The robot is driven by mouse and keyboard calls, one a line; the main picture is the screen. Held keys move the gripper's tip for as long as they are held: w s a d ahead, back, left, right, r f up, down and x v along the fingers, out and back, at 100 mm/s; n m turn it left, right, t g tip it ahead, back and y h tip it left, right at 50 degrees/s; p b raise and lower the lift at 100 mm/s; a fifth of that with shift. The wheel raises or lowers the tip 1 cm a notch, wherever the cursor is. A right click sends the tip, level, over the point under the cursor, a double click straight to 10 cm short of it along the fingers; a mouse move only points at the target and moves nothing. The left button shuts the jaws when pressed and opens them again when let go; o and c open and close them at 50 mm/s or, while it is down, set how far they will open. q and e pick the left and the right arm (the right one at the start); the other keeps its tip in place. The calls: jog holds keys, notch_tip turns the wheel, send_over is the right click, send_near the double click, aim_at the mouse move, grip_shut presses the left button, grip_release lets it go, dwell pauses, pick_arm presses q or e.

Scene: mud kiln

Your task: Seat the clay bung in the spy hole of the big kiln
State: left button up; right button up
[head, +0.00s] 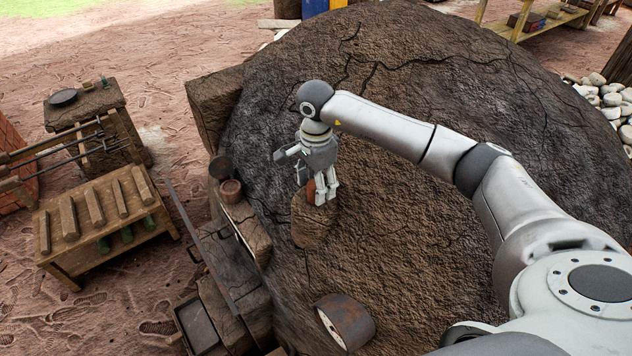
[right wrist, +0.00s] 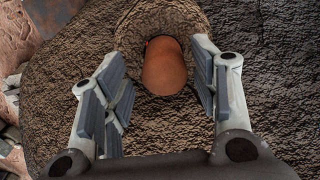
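The big kiln (head: 420,90) is a large cracked brown mud dome. A rounded clay boss (head: 312,228) juts from its wall. In the right wrist view the orange-brown clay bung (right wrist: 165,68) stands at the dark spy hole in the boss's rim (right wrist: 128,32); how deep it sits I cannot tell. A bit of the bung (head: 311,190) shows behind my fingers in the head view. My right gripper (head: 326,198) is open, its fingers on either side of the bung with gaps to both (right wrist: 160,85). My left gripper is out of view.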

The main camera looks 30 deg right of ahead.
jog(key=shift+w+d, duration=0.1)
jog(key=shift+w, duration=0.1)
jog(key=shift+w+r, duration=0.1)
jog(key=shift+r, duration=0.15)
notch_tip(320, 180, up, 12)
jog(key=b, duration=0.3)
jog(key=shift+f, duration=0.2)
jog(key=shift+f, duration=0.1)
